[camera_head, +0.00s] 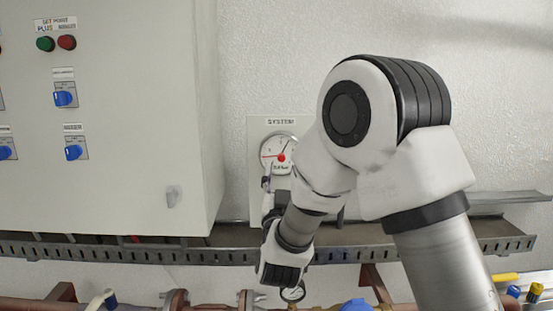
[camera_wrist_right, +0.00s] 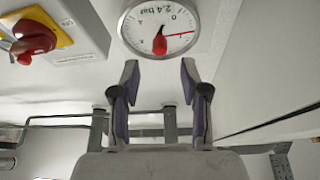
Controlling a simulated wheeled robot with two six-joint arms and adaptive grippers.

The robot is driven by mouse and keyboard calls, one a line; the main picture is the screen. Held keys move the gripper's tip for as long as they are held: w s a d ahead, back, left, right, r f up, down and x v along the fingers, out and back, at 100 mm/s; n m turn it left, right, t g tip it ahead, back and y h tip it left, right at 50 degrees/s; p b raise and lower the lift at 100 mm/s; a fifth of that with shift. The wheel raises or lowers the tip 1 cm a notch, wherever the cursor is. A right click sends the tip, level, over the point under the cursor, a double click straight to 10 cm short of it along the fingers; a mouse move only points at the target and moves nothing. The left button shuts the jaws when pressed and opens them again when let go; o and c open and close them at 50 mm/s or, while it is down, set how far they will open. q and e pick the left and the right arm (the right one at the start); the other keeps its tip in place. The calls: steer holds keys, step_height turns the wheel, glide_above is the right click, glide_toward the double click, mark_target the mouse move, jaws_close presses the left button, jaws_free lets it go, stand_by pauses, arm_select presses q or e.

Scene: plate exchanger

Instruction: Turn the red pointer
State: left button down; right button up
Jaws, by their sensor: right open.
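The round white gauge (camera_head: 271,146) sits on a panel labelled SYSTEM, right of the cabinet. Its thin red pointer (camera_head: 268,156) runs left from a red hub (camera_head: 281,158). In the head view the right gripper (camera_head: 267,184) is small, just below the gauge and partly hidden by my arm. My left gripper is not in view.
A grey cabinet (camera_head: 110,190) with blue knobs stands left of the gauge. A perforated metal tray (camera_head: 120,251) runs below, with pipes under it. In the right wrist view, a red and yellow switch (camera_wrist_right: 35,38) sits beside the gauge.

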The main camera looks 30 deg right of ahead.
mark_target(281, 160)
steer(key=p+x, duration=0.2)
steer(key=x, duration=0.3)
steer(key=shift+f, duration=0.15)
steer(key=shift+w, duration=0.1)
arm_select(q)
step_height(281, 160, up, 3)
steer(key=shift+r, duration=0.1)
arm_select(e)
jaws_close()
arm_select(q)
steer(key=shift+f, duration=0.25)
